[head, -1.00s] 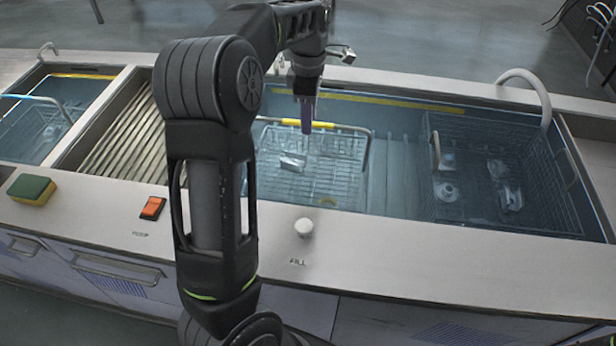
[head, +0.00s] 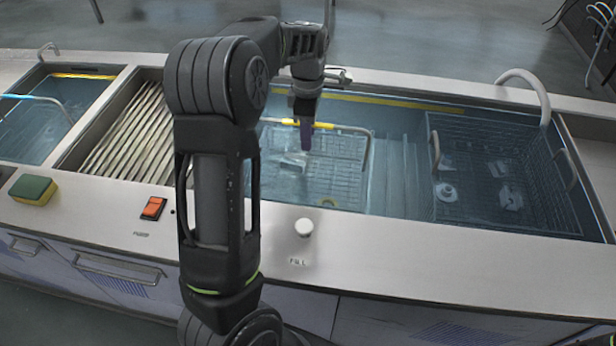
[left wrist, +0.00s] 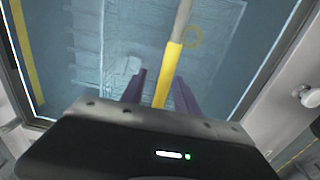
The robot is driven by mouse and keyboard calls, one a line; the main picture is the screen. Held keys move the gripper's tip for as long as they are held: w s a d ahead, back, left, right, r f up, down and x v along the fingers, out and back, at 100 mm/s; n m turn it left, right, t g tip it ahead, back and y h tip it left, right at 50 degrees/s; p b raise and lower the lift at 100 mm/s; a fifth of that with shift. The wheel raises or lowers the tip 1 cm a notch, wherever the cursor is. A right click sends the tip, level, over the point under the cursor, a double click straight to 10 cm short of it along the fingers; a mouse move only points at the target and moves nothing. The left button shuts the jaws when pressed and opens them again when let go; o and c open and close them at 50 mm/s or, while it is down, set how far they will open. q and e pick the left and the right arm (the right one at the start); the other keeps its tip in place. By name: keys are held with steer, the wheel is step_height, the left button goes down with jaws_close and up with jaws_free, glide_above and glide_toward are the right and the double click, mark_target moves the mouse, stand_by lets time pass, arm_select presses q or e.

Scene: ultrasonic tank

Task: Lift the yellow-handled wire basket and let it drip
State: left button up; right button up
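The wire basket (head: 335,185) sits in the blue water of the middle tank, with a metal part inside it. Its yellow handle grip (head: 325,125) runs along the basket's far side in the head view. My left gripper (head: 306,148) reaches down at this handle from above. In the left wrist view the yellow grip (left wrist: 168,75) lies between the two purple fingers of my left gripper (left wrist: 160,82), which stand apart. A gap shows on the left finger's side; contact on the right is unclear. My right gripper is not in view.
A second wire basket (head: 500,210) with several metal parts stands at the tank's right. A slatted drain area (head: 125,140) lies left of the tank. A sponge (head: 34,189), red switch (head: 153,208) and white knob (head: 304,227) are on the front ledge.

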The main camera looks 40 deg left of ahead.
arm_select(q)
steer(key=shift+c, duration=0.6)
jaws_close()
steer(key=shift+r, duration=0.1)
